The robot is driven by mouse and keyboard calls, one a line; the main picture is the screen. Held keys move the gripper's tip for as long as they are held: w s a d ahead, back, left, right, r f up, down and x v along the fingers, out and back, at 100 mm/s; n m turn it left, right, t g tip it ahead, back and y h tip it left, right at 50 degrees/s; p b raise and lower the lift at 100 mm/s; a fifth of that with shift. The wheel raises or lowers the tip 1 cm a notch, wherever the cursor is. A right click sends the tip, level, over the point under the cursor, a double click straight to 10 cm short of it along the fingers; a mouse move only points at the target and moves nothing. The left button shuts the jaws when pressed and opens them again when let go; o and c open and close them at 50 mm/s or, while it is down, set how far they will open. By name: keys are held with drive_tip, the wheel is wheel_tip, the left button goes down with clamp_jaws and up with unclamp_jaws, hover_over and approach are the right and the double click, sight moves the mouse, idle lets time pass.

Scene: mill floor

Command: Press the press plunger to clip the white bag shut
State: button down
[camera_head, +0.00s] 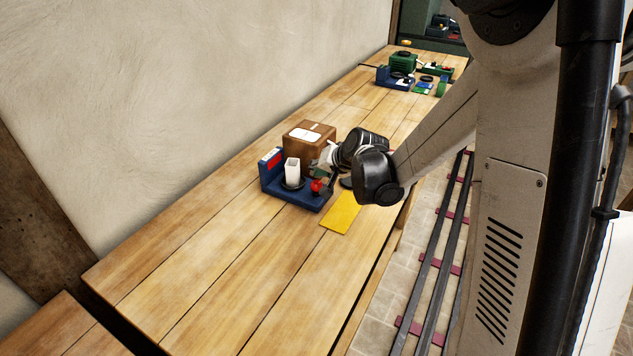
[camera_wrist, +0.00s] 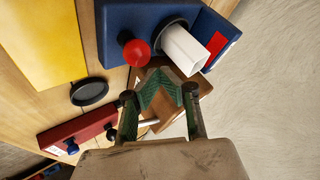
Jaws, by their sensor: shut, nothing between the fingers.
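The white bag (camera_head: 292,171) stands upright on a dark round pad on the blue press base (camera_head: 300,199). The red round knob of the press plunger (camera_head: 317,186) is at the base's right side. In the wrist view the white bag (camera_wrist: 184,48) and the red plunger knob (camera_wrist: 135,52) lie side by side on the blue base (camera_wrist: 108,32). My gripper (camera_head: 325,163) is beside the press, close to the box. In the wrist view my gripper's green-padded fingers (camera_wrist: 161,76) are shut and empty, short of the knob and bag. I cannot tell whether the gripper touches anything.
A brown box (camera_head: 304,141) with a white label stands behind the press. A yellow sheet (camera_head: 340,212) lies to the right. The wrist view shows a black disc (camera_wrist: 90,92) and a red block (camera_wrist: 75,128). Blue and green devices (camera_head: 396,77) stand farther back. The front table is clear.

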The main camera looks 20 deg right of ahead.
sight(317, 182)
drive_tip(key=shift+f, duration=0.15)
idle(0.7)
drive_tip(key=shift+f+b, duration=0.3)
drive_tip(key=shift+b, duration=0.25)
drive_tip(key=shift+f+b, duration=0.85)
drive_tip(key=shift+f, duration=0.05)
idle(1.0)
drive_tip(key=shift+r, duration=0.1)
drive_tip(key=shift+r+p, duration=0.8)
drive_tip(key=shift+r, duration=0.45)
drive_tip(key=shift+r, duration=0.1)
drive_tip(key=shift+r+p, duration=1.45)
drive_tip(key=shift+r, duration=0.95)
